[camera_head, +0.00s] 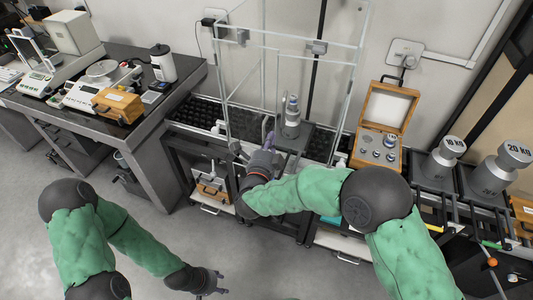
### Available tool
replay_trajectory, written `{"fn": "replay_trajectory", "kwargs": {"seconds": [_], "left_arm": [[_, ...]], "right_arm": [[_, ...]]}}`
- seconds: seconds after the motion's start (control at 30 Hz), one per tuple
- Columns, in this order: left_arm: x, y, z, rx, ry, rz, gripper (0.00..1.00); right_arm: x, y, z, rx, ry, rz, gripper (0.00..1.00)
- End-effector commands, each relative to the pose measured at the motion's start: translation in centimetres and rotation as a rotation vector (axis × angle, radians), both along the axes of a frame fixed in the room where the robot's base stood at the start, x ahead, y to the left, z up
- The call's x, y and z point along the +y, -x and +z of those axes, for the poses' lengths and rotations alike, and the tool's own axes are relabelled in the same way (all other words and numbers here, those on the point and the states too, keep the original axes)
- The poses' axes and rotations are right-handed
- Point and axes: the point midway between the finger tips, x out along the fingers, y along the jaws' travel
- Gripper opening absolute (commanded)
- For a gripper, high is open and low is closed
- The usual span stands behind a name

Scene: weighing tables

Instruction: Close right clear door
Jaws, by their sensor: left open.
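A tall clear enclosure with thin pale edges stands on the middle table. Its right clear panel (349,85) rises to the right of a stacked metal weight (291,112) inside; the glass is so faint that I cannot tell how far a door stands open. My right gripper (268,130) reaches in low at the front of the enclosure, left of the weight. Its fingers are small and partly hidden by its own body, so their opening is unclear. My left gripper (221,282) is open and empty, low over the floor, away from the enclosure.
A wooden weight box (378,140) with its lid up stands right of the enclosure. Large 10 KG (440,160) and 20 KG (495,172) weights stand farther right. A left table (150,122) holds balances and a canister (162,65). The floor between is free.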

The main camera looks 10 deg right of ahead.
Motion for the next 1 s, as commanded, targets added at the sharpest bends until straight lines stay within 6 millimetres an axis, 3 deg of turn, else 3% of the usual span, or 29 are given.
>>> {"fn": "replay_trajectory", "kwargs": {"seconds": [0.3, 0.77, 1.0], "left_arm": [[0.0, 0.0, -1.2, 0.000, 0.000, 0.000, 0.46], [0.0, 0.0, -1.3, 0.000, 0.000, 0.000, 0.46], [0.0, 0.0, -2.6, 0.000, 0.000, 0.000, 0.46]], "right_arm": [[-1.6, -3.2, -0.1, 0.000, -0.001, -0.001, 0.00], [-1.8, -3.6, 0.0, -0.001, -0.002, 0.000, 0.00], [-2.3, -5.0, -0.3, 0.000, -0.001, -0.001, 0.00]]}}
